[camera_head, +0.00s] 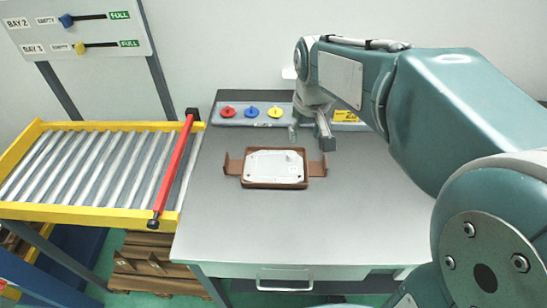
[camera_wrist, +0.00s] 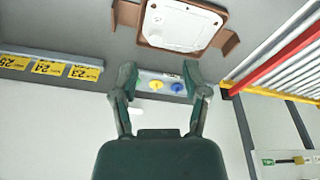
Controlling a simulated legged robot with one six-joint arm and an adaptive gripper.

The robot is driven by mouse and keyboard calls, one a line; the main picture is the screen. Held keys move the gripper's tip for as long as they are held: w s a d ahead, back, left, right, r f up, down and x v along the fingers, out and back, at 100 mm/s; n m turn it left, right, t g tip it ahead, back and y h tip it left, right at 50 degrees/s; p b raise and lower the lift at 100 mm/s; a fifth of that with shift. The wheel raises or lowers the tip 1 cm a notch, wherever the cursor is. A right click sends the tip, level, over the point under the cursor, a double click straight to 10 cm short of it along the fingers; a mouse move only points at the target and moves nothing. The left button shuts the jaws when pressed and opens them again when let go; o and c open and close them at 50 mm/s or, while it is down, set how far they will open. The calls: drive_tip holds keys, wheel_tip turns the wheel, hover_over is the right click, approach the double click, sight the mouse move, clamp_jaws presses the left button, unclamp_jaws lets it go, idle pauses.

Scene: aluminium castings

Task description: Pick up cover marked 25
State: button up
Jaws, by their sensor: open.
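My gripper (camera_head: 309,133) is above the back part of the grey table, behind and to the right of a brown tray. In the wrist view my gripper (camera_wrist: 159,76) has its two fingers spread with nothing held between them. A pale flat casting with cut corners (camera_head: 273,166) lies in the brown tray (camera_head: 247,183); it also shows at the top of the wrist view (camera_wrist: 183,27). I cannot read a number on it. Yellow labels stand in a row at the left of the wrist view; the outermost label (camera_wrist: 14,62) seems to read 25, upside down.
Red (camera_head: 228,112), blue (camera_head: 251,112) and yellow (camera_head: 275,112) knobs sit on the back ledge. A roller conveyor (camera_head: 20,148) with a red bar (camera_head: 172,168) adjoins the table's left. The front of the table (camera_head: 270,230) is clear. A lever board (camera_head: 85,25) stands behind the conveyor.

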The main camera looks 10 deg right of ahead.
drive_tip(key=w+d+f+g, duration=0.1)
drive_tip(key=w+f+g, duration=0.1)
drive_tip(key=w+f, duration=0.8)
drive_tip(key=n, duration=0.1)
hover_over(293, 154)
drive_tip(key=f, duration=0.4)
drive_tip(key=shift+s+d+f, duration=0.1)
drive_tip(key=shift+s+f, duration=0.05)
drive_tip(key=shift+s, duration=0.2)
drive_tip(key=f, duration=0.5)
drive_tip(key=shift+w+a+f, duration=0.2)
drive_tip(key=shift+w+f, duration=0.1)
drive_tip(key=shift+f, duration=0.05)
drive_tip(key=shift+c, duration=0.3)
clamp_jaws()
